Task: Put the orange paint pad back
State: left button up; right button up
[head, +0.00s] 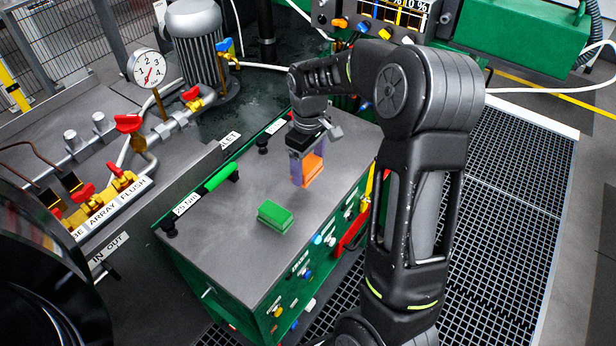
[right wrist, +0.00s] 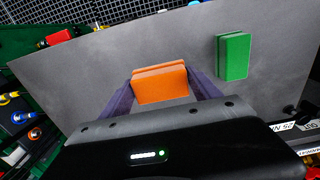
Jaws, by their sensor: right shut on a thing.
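The orange paint pad (head: 313,171) is a small block at the right part of the grey cabinet top (head: 245,255). My right gripper (head: 307,172) points down over the cabinet top and is shut on the orange pad. In the right wrist view the orange pad (right wrist: 160,84) sits between the two purple fingers of the gripper (right wrist: 162,92). I cannot tell whether the pad touches the top or hangs just above it. A green pad (head: 275,215) lies apart on the cabinet top and also shows in the right wrist view (right wrist: 233,57). My left gripper is not in view.
A green bar handle (head: 220,178) is on the cabinet top's left side. A pressure gauge (head: 147,68), pipes and red valves stand at the left. The cabinet top is bare around the green pad. Black floor grating (head: 500,220) lies at the right.

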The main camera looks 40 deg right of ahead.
aim_at(308, 177)
jog(key=shift+f, duration=0.5)
jog(key=shift+f, duration=0.1)
jog(key=shift+f, duration=1.75)
jog(key=o, duration=1.2)
notch_tip(308, 177, up, 12)
jog(key=shift+r, duration=0.1)
